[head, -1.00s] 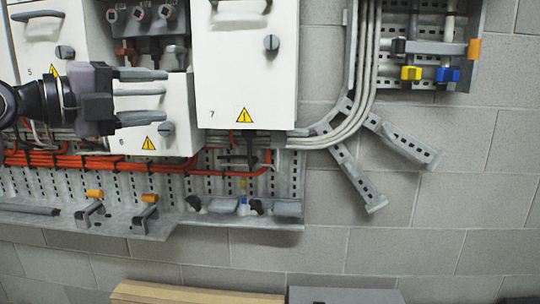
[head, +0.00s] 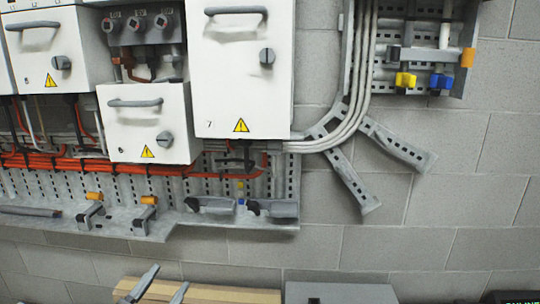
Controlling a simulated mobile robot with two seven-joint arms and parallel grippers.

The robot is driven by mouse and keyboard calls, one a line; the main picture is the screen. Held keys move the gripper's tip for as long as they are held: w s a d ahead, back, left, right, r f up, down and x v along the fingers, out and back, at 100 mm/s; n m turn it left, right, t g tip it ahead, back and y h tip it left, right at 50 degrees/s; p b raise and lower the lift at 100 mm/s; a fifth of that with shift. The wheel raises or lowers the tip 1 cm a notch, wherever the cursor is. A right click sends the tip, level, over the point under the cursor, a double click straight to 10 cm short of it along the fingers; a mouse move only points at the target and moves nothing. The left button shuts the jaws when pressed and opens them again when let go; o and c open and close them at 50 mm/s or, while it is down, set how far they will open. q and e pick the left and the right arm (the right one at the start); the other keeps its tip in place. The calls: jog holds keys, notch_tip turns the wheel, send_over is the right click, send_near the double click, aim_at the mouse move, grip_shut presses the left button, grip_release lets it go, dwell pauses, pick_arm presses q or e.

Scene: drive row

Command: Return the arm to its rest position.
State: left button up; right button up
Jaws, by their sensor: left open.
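My left gripper (head: 170,276) shows at the bottom edge of the head view, left of centre. Its two grey fingers point up and to the right and stand apart, with nothing between them. The fingers overlap the left part of a tan box top in the picture. The rest of the left arm is below the frame. My right gripper is not in view.
White drive cabinets, one marked 7 (head: 240,85) and a smaller one (head: 146,130) with a grey handle, hang on the wall. Below runs a perforated metal tray (head: 120,222). A tan box (head: 230,294) and a grey box (head: 340,292) stand low down.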

pick_arm(q)
jog(key=s+f+n+g+y+p, duration=0.2)
jog(key=s+f+n+g+y, duration=0.3)
jog(key=s+f, duration=1.5)
notch_tip(320, 180, down, 3)
jog(key=n+g, duration=0.2)
jog(key=g, duration=0.2)
jog(key=shift+a, duration=0.4)
